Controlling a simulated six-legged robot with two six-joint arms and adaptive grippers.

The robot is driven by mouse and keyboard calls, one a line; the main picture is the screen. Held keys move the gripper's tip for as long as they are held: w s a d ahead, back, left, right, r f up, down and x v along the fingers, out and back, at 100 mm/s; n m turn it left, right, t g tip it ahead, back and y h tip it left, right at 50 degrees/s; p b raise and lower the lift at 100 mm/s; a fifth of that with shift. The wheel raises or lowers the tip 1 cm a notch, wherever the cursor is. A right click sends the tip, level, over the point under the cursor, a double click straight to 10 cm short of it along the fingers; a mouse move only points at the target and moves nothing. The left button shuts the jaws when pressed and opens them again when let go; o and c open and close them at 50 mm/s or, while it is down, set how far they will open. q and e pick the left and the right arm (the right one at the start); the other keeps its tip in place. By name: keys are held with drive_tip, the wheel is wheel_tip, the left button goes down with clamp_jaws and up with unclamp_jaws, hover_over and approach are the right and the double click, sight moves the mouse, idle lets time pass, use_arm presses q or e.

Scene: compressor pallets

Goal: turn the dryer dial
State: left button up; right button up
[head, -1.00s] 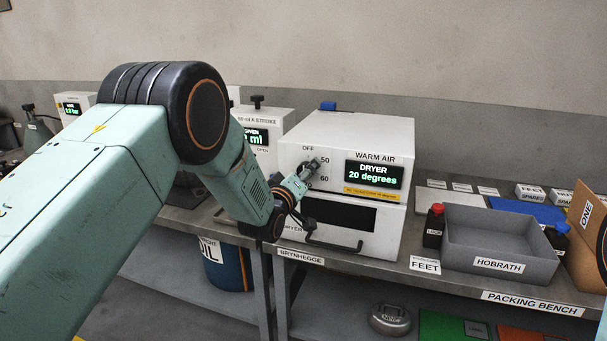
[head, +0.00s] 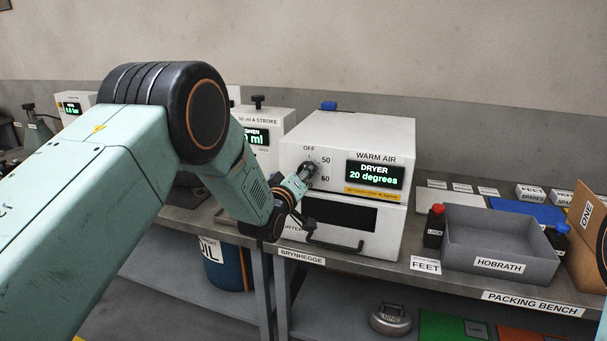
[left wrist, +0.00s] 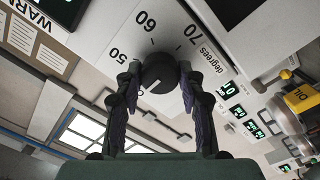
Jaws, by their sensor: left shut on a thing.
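The dryer (head: 330,130) is a white box on the bench, with a display reading "DRYER 20 degrees" (head: 375,174). Its dark round dial (left wrist: 158,72) sits among the marks 50, 60 and 70 in the left wrist view. My left gripper (head: 307,172) is at the dial on the dryer's front, below the "OFF" mark. In the left wrist view its two fingers (left wrist: 159,78) are shut on the dial, one on each side. In the head view the fingers mostly cover the dial. My right gripper does not show.
The dryer's door handle (head: 335,244) is just below my left gripper. A white dosing machine (head: 270,118) stands to the dryer's left. A grey tray (head: 455,232) marked "HOBRATH" and a red-capped bottle (head: 434,226) stand to its right.

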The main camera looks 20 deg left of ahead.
use_arm(q)
drive_tip(key=shift+m, duration=0.3)
drive_tip(key=shift+s+d+f+m+y+b, duration=0.15)
drive_tip(key=shift+m+b, duration=1)
drive_tip(key=shift+m, duration=4.6)
drive_tip(key=shift+w+f+m+y+b, duration=0.2)
drive_tip(key=shift+m+b, duration=0.9)
drive_tip(key=shift+m, duration=4.7)
drive_tip(key=shift+s+d+m+y+b, duration=0.2)
drive_tip(key=shift+m+b, duration=0.95)
drive_tip(key=shift+m, duration=4.6)
drive_tip(key=shift+a+f, duration=0.1)
drive_tip(key=shift+a, duration=0.05)
